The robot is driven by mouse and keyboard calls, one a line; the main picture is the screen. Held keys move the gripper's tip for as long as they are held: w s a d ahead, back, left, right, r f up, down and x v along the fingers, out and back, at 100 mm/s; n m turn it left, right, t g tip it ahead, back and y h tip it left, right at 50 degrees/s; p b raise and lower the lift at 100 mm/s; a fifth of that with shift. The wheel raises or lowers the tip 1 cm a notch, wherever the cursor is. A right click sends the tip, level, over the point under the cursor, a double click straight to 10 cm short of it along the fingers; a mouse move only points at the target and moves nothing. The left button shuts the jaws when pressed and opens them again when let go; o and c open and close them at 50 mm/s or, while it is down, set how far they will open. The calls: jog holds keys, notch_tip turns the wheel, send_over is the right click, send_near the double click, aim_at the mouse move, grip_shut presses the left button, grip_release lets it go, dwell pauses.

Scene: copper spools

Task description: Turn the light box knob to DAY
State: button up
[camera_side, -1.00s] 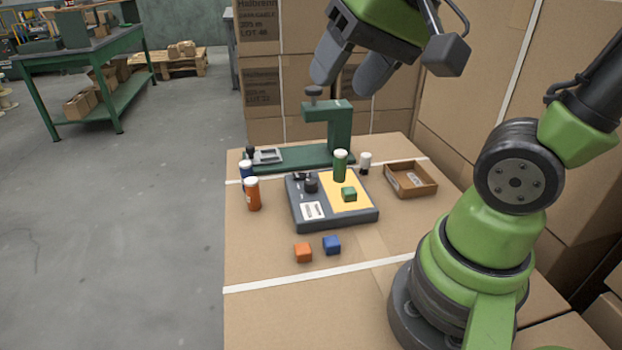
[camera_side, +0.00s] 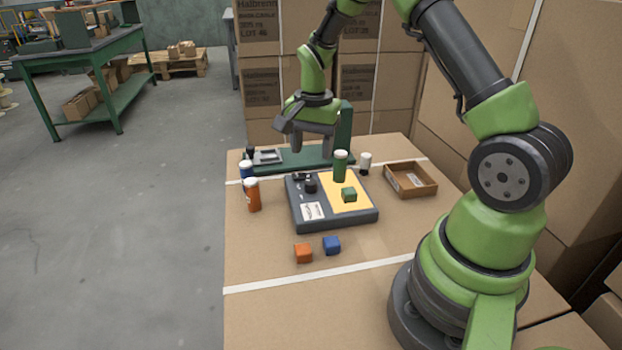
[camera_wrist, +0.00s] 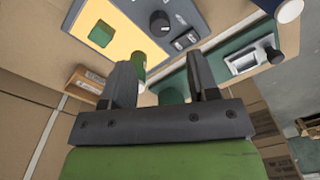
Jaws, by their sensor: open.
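The light box (camera_side: 309,222) is a dark grey case with a glowing yellow panel (camera_side: 338,204) on the mat-like carton top. Its black knob (camera_side: 311,187) stands at the panel's left and also shows in the wrist view (camera_wrist: 159,23). The knob's setting and labels are too small to read. My gripper (camera_side: 311,150) is open and empty, pointing down above the back of the box, apart from the knob. In the wrist view my open fingers (camera_wrist: 166,65) lie just below the knob in the picture. A green cube (camera_side: 349,194) rests on the yellow panel.
A green press (camera_side: 345,125) stands behind the box. A green bottle (camera_side: 341,165) is close behind the panel. Orange (camera_side: 303,252) and blue (camera_side: 332,245) cubes lie in front; an open tray (camera_side: 425,190) is right.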

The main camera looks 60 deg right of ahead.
aim_at(311, 181)
notch_tip(311, 181, down, 8)
jog(key=shift+w+f, duration=0.1)
jog(key=shift+f, duration=0.05)
dwell(0.3)
jog(key=c, duration=0.9)
